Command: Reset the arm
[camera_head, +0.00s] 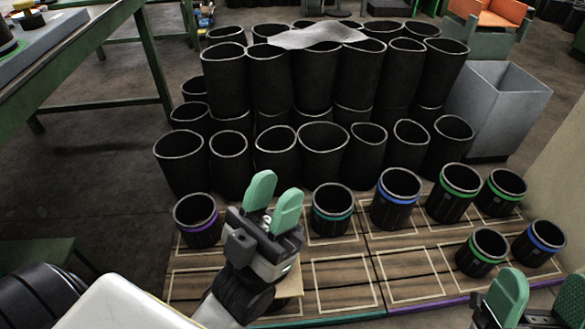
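My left gripper (275,199) rises from the bottom centre, its two green fingers pointing up with a gap between them, and nothing is held. It is over the wooden board with outlined rectangles, right of a black sleeve with a purple band (198,220) and left of a sleeve with a teal band (332,210). It appears apart from both. My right gripper (540,295) is at the lower right corner, partly cut off by the frame. Its green fingers are spread apart and no object shows between them.
The wooden board (345,270) holds several banded sleeves, such as a blue one (396,199) and a green one (482,253). Unbanded black sleeves (322,150) are stacked behind. A grey bin (500,105) stands right. A green-framed table (60,85) is upper left. Several front rectangles are empty.

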